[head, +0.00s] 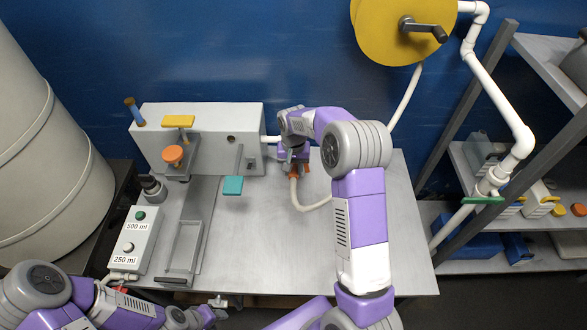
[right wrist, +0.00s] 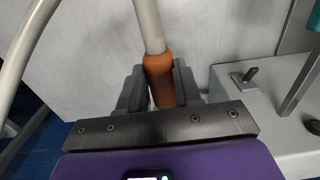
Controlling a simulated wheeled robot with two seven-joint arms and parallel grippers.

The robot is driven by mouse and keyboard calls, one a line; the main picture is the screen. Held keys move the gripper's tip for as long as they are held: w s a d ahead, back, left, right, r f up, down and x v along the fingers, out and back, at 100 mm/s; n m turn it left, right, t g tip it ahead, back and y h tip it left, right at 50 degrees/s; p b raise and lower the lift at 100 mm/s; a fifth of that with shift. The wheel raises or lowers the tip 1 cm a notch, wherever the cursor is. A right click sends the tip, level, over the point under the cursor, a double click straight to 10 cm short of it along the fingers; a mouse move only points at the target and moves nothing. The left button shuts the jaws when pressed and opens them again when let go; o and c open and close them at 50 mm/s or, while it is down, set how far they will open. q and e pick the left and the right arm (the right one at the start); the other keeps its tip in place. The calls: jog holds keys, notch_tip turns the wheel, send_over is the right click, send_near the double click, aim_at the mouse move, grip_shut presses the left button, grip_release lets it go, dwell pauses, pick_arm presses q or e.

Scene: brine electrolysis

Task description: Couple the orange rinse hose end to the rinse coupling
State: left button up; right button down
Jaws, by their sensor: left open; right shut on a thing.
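The orange rinse hose end (right wrist: 160,80) is between the two grey fingers of my right gripper (right wrist: 160,88) in the right wrist view, with its pale hose (right wrist: 149,25) running out of it. In the head view my right gripper (head: 292,157) is at the right end of the white box, and the pale hose (head: 295,195) loops below it. A short white pipe (head: 271,139) leaves the box beside the gripper. My left gripper (head: 217,303) is open and empty at the table's front edge.
The white box (head: 205,117) carries an orange knob (head: 172,154) and a teal paddle (head: 233,185). A button box (head: 134,238) stands at the left. A yellow reel (head: 385,28) hangs on the wall; a shelf is at right. The middle of the grey table (head: 265,245) is clear.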

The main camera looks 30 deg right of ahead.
jog(key=shift+w+d+p, duration=0.5)
jog(key=shift+w, duration=0.25)
dwell(1.4)
jog(key=c, duration=0.7)
grip_release()
notch_tip(320, 180, up, 8)
jog(key=shift+f+p, duration=0.2)
jog(key=shift+p, duration=0.15)
